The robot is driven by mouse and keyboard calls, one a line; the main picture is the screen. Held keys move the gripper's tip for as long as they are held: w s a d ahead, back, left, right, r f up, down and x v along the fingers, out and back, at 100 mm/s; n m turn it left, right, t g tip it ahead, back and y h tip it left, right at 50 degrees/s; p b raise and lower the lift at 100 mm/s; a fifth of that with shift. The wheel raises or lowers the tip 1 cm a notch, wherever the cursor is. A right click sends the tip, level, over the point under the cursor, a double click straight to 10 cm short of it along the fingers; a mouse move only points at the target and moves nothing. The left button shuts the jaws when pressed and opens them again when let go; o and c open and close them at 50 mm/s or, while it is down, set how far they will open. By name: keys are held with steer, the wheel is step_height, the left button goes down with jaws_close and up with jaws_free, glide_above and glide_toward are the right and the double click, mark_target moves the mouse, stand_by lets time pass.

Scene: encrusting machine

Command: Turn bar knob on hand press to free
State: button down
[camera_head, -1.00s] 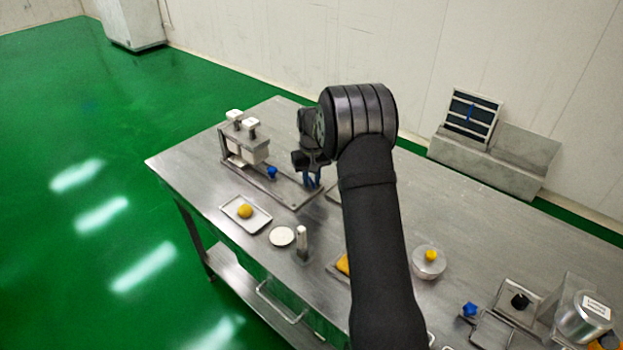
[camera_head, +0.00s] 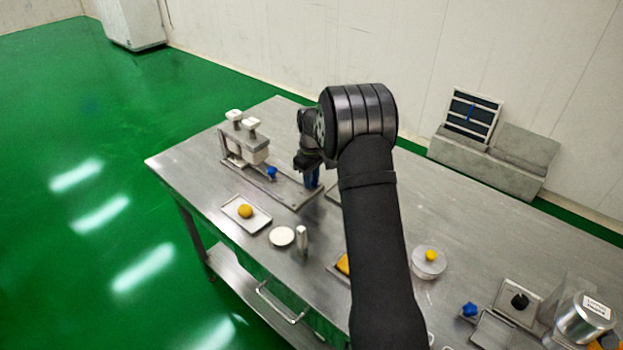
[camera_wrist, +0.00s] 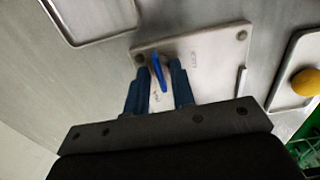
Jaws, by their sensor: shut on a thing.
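The hand press (camera_head: 247,153) stands on the left part of the steel table, with white blocks and a flat base plate. In the wrist view the blue bar knob (camera_wrist: 158,72) sits near the end of the plate (camera_wrist: 212,70), slightly slanted between my blue fingers. My gripper (camera_wrist: 160,84) is shut on the bar knob; its fingers stand on either side of it. In the head view my gripper (camera_head: 312,179) points down at the right end of the press plate and hides the bar knob.
A blue star knob (camera_head: 271,173) is on the press. A tray with a yellow ball (camera_head: 245,211), a white disc (camera_head: 282,236) and a metal cylinder (camera_head: 302,239) stand in front. A lidded round container (camera_head: 428,264) and other machine parts are to the right.

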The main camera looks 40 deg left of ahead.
stand_by(0.3)
steer(key=c, duration=1.2)
jaws_free()
step_height(320, 180, up, 18)
steer(key=shift+f, duration=0.25)
step_height(320, 180, down, 18)
steer(key=shift+r, duration=0.25)
steer(key=shift+r, duration=0.15)
